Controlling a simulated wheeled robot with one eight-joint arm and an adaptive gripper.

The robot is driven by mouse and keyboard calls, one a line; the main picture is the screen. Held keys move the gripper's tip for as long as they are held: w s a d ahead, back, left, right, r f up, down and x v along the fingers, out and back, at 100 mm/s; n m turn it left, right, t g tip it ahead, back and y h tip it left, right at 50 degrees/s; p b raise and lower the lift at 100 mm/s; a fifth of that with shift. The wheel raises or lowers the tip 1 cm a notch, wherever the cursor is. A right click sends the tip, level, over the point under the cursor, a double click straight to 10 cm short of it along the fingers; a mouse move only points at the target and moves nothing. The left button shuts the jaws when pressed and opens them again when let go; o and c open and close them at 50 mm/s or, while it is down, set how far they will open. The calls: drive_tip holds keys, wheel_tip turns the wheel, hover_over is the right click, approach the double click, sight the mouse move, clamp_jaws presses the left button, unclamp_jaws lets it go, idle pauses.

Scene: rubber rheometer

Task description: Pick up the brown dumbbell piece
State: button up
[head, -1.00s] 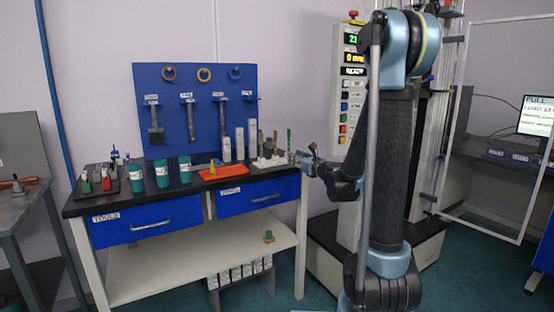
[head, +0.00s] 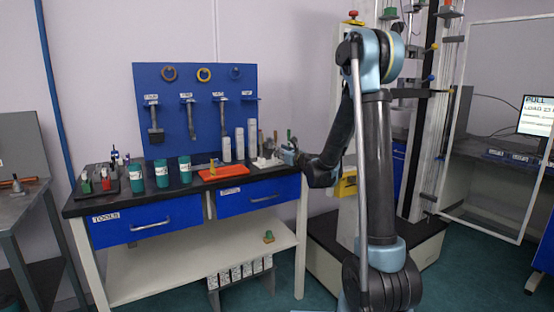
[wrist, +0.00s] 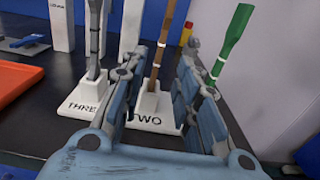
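The brown dumbbell piece (wrist: 163,45) stands upright, leaning slightly right in the wrist view, in a white block (wrist: 152,119) marked TWO. My gripper (wrist: 160,75) is open, with one finger on each side of the brown piece. A gap shows on both sides, so the fingers do not appear to grip it. In the head view my gripper (head: 287,156) is at the right end of the bench, beside the small white stands. The brown piece is too small there to make out clearly.
A grey piece (wrist: 94,45) stands in the THREE block (wrist: 85,98) to the left. A green piece (wrist: 232,42) rises close behind the right finger. The orange tray (head: 224,172) and green jars (head: 185,169) stand further left on the bench (head: 120,197). A wall lies to the right.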

drive_tip(key=shift+f+x, duration=0.2)
drive_tip(key=shift+x, duration=2.2)
drive_tip(key=shift+s+a, duration=0.1)
clamp_jaws()
